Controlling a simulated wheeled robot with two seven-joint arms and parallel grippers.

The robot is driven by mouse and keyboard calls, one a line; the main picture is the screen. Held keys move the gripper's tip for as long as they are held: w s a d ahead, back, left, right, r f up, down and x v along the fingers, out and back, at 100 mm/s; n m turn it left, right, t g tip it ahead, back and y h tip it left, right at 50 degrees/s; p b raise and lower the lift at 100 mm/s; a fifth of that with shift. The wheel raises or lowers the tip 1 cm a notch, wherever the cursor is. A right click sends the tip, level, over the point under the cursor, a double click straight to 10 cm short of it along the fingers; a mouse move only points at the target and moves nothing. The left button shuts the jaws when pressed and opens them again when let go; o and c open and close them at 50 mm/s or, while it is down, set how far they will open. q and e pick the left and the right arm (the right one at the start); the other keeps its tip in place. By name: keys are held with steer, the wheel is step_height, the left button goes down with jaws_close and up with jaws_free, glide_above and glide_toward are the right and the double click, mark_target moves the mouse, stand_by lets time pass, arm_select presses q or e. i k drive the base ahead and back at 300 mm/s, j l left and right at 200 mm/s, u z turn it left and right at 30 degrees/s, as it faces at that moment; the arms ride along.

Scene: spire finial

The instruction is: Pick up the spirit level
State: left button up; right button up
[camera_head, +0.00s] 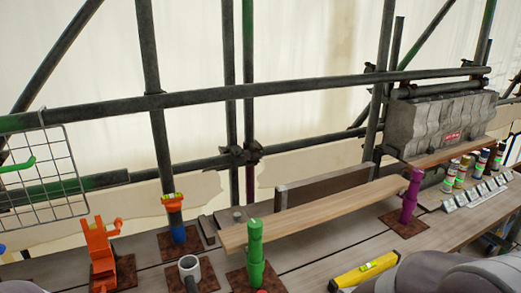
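A yellow spirit level (365,269) with a bright green-yellow vial lies on the plank deck at the bottom, right of centre. Its lower part is partly hidden by a grey rounded part of my own arm in front of it. Neither of my grippers shows in this view.
Several small bottles (462,172) stand right. Scaffold tubes (250,95) cross behind the deck.

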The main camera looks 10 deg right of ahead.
mark_target(351, 279)
steer(key=z, duration=1.15)
steer(key=i+l+u, duration=0.1)
steer(key=i+l, duration=1.45)
